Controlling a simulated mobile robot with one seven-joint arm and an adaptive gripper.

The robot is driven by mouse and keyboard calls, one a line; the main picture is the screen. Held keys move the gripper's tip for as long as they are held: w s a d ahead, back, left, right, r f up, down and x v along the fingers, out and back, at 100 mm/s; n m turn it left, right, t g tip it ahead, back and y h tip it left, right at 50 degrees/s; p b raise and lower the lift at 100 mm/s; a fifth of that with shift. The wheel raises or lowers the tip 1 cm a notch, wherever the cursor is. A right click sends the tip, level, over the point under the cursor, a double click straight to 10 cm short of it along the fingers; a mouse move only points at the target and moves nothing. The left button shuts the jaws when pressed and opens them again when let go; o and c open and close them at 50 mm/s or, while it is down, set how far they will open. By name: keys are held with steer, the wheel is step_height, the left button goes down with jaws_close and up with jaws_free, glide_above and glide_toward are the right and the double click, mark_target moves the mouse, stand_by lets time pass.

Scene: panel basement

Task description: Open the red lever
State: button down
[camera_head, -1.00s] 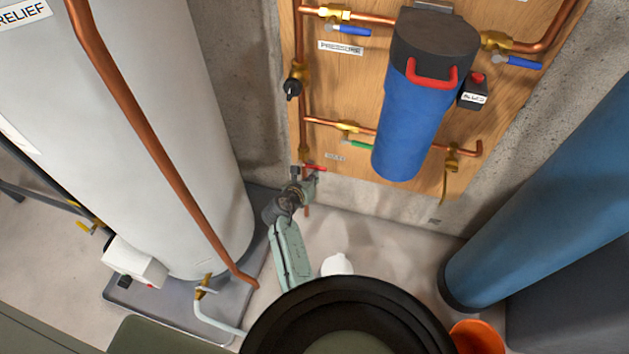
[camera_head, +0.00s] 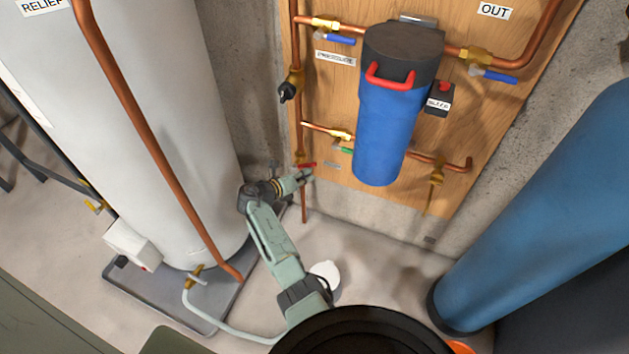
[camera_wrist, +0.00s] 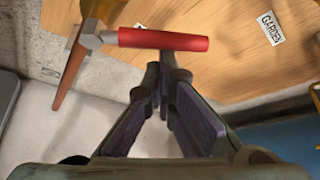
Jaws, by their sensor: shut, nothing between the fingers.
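The red lever (camera_wrist: 165,39) runs level across the upper middle of the wrist view, from a metal stem at its left end. Its brass valve (camera_wrist: 100,10) sits on a copper pipe at the upper left. In the head view the red lever (camera_head: 307,165) is a small bar at the lower left of the wooden panel. My gripper (camera_wrist: 165,78) is shut and empty, its fingertips close below the lever's middle. I cannot tell whether they touch it. In the head view my gripper (camera_head: 303,176) reaches the lever from below and partly hides the pipe.
The blue filter housing (camera_head: 385,130) hangs right of the lever. A green-handled valve (camera_head: 344,149) is close by at its upper right. The white tank (camera_head: 170,140) stands left, with a copper pipe down its front. A blue cylinder (camera_head: 540,210) stands right. The floor below the panel is mostly clear.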

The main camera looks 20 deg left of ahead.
steer(key=a+r+n+h, duration=0.1)
steer(key=n, duration=0.1)
steer(key=a+r+n+t+h, duration=0.1)
steer(key=n+h, duration=0.1)
steer(key=shift+r+t+b, duration=0.3)
steer(key=shift+r, duration=0.1)
steer(key=shift+a+r, duration=0.55)
steer(key=shift+a, duration=0.35)
steer(key=shift+a+b, duration=0.1)
steer(key=shift+b, duration=0.2)
glide_toward(307, 165)
steer(key=shift+s+a+r, duration=0.15)
steer(key=shift+a+r, duration=0.15)
steer(key=shift+a, duration=0.25)
steer(key=shift+s+a+r, duration=0.1)
steer(key=shift+a+r, duration=0.2)
steer(key=shift+a, duration=0.2)
steer(key=shift+d, duration=0.1)
